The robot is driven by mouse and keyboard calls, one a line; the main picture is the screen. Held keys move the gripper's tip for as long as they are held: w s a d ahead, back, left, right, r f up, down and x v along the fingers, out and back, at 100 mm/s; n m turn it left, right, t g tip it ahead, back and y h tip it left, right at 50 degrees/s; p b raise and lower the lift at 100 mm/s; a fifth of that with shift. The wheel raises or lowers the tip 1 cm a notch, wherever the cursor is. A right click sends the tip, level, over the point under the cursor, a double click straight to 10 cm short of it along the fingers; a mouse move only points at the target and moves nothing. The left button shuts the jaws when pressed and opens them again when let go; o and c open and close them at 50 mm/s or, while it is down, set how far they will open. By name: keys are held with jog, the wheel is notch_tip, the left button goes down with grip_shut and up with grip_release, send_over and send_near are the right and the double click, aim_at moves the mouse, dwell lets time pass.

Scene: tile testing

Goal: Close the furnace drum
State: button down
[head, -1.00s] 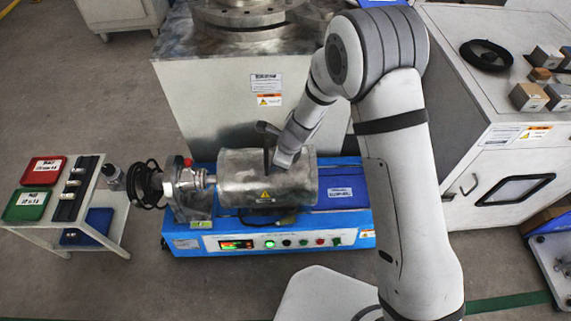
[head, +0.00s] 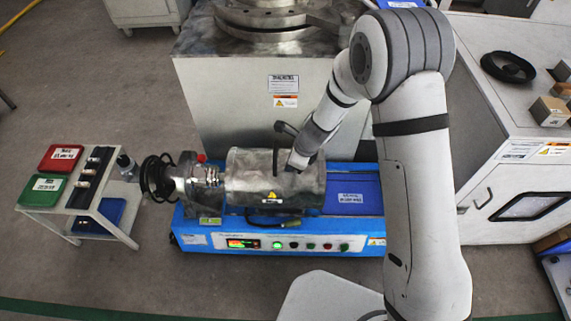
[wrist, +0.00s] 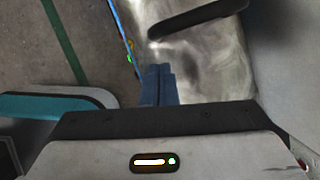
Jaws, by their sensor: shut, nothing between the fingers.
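The furnace drum (head: 250,172) is a scuffed grey metal cylinder lying on the blue machine base (head: 218,238) in the head view. A dark curved handle (head: 282,127) rises at its top and runs down its front; a dark bar, probably this handle, crosses the top of the wrist view (wrist: 198,18). My gripper (head: 290,167) is at the drum's upper right side, just right of the handle. In the wrist view its blue-grey fingers (wrist: 158,85) are together and empty over the drum's metal surface (wrist: 200,60). Whether they touch the drum, I cannot tell.
A small white table (head: 75,225) with red and green trays stands left. A large metal cabinet (head: 245,100) is behind the drum. A white bench (head: 490,110) stands right. Floor is open in front of the machine and at the left.

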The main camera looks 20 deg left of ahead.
jog(key=d+p+v, duration=0.1)
jog(key=p+v, duration=0.3)
jog(key=v, duration=0.6)
jog(key=shift+d, duration=0.4)
jog(key=s+d+r+n+t+p, duration=0.1)
jog(key=d+r+n+p, duration=0.2)
jog(key=d+r, duration=0.35)
jog(key=s+d+r+n+h+p, duration=0.1)
jog(key=d+r+n+p, duration=0.2)
jog(key=r, duration=0.7)
jog(key=s+d+r+n+t+p, duration=0.15)
jog(key=d+r+p, duration=0.3)
jog(key=r, duration=0.45)
jog(key=s+d+r+n+h+p, duration=0.1)
jog(key=s+d+r+n+p, duration=0.3)
jog(key=d+r, duration=0.4)
jog(key=s+d+r+n+h+p, duration=0.2)
jog(key=s+d+r+n+p, duration=0.2)
jog(key=s+d+r, duration=0.3)
jog(key=shift+d+r+n+t+p, duration=0.4)
jog(key=shift+d+r+n, duration=0.2)
jog(key=shift+d, duration=0.3)
